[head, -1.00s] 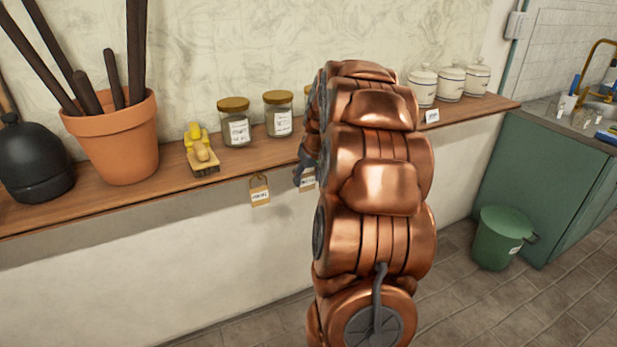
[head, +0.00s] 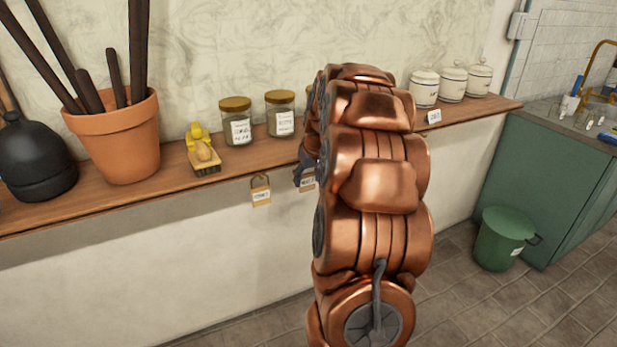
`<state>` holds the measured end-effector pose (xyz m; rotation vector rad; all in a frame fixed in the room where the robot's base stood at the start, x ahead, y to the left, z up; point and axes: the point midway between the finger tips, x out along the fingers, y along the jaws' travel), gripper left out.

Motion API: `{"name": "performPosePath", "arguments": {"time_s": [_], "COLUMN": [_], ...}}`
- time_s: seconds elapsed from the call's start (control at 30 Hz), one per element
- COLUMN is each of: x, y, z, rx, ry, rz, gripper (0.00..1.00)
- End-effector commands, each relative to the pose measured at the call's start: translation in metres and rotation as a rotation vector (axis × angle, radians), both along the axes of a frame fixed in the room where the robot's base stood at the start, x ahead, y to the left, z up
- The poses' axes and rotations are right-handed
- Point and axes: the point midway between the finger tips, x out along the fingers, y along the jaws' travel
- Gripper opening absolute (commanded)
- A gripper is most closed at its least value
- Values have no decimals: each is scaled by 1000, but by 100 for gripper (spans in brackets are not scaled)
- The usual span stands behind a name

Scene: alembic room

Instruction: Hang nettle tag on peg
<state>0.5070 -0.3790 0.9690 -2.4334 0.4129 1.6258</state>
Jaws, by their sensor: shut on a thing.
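A small tan tag with a white label (head: 307,184) shows just below my gripper (head: 300,176), at the front edge of the wooden shelf. My gripper is shut on it, though the fingers are dark, small and partly hidden by my copper arm. Part of this tag is hidden too. A second tan tag (head: 261,192) hangs by its loop at the shelf's front edge, a little to the left of my gripper. The writing on both labels is too small to read. The pegs cannot be made out clearly.
On the shelf (head: 110,199) stand a terracotta pot (head: 117,140) with dark rods, a yellow-topped brush (head: 203,153), two lidded jars (head: 236,123) and several white canisters (head: 424,88). A green bin (head: 500,240) stands on the floor at right.

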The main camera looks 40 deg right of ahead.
Motion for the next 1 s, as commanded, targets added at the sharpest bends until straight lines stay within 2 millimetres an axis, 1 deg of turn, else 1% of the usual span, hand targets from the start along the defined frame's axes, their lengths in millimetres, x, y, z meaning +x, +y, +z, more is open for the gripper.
{"name": "performPosePath", "arguments": {"time_s": [0.33, 0.67, 1.0], "x": [0, 3, 3], "y": [0, -1, -1], "z": [0, -5, -5], "rx": [0, 1, 0], "ry": [0, -1, 0], "rz": [0, -1, -1], "gripper": [37, 37, 37]}}
